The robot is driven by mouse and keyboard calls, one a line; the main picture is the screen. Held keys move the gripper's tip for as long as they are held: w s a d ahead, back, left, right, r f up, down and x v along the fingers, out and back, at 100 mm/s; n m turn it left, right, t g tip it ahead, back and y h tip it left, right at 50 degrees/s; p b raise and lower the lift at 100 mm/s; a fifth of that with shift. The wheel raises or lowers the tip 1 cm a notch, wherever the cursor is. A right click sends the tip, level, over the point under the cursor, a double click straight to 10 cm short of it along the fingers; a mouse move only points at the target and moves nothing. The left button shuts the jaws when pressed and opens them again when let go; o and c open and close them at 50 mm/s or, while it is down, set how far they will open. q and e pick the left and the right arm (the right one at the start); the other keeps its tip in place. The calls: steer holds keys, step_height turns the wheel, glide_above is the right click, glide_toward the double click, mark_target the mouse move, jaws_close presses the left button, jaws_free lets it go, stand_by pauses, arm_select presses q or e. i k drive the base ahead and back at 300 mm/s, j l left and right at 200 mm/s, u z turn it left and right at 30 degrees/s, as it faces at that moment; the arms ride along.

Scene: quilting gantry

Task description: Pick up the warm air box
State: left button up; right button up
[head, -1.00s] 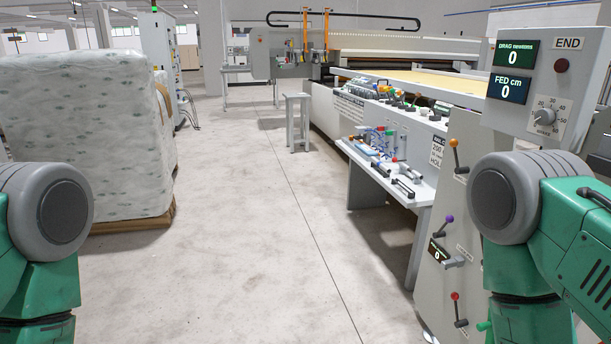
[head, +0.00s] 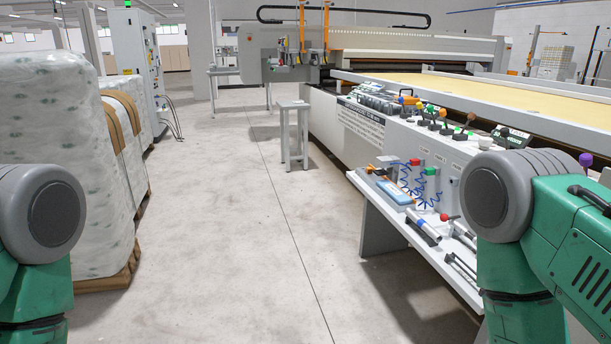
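I cannot tell for certain which object is the warm air box. Small items lie on the side shelf (head: 372,204) of the long quilting machine at right. They include a flat blue piece (head: 395,192), a red-topped fitting (head: 414,162) and a green-topped fitting (head: 430,172) with blue coiled hoses, and grey tools (head: 423,228) nearer me. My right arm covers the shelf's near end. Only upper parts of my two arms show, at the lower left and lower right. Both grippers are out of view.
Wrapped bales (head: 60,150) on pallets stand at left, with a tall control cabinet (head: 132,50) behind them. A small grey stool (head: 292,104) stands ahead by the machine. The concrete floor (head: 230,220) between bales and shelf is clear. Levers line the machine's panel (head: 365,126).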

mark_target(410, 101)
steer(key=i, duration=2.05)
